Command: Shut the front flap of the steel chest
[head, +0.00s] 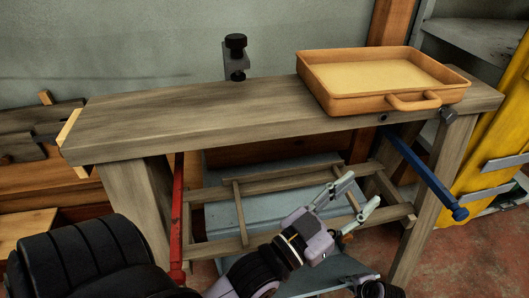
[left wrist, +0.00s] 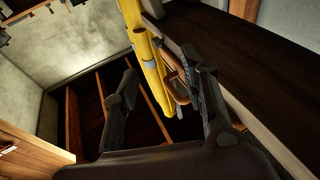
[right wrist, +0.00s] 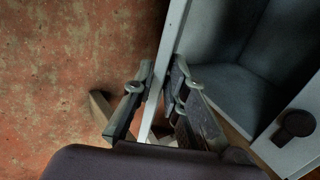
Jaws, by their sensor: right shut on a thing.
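The steel chest (head: 215,222) is pale blue-grey and stands under the workbench, partly hidden by the wooden rails and my arm. Its front flap (head: 335,277) shows low in the head view, largely behind my arm. In the right wrist view, the flap (right wrist: 174,40) is a thin pale edge with the open chest interior (right wrist: 265,60) to its right. My right gripper (right wrist: 157,95) is shut on this flap edge. In the head view, only a dark part of that gripper shows at the bottom. My left gripper (head: 354,195) is open and empty, in front of the bench's lower frame.
The wooden workbench (head: 190,115) bears an orange tray (head: 345,105) and a black clamp (head: 236,60). A red bar (head: 178,215) and a blue bar (head: 425,175) hang at its front. A yellow cabinet (head: 495,140) stands right. Red floor (head: 465,250) is free at lower right.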

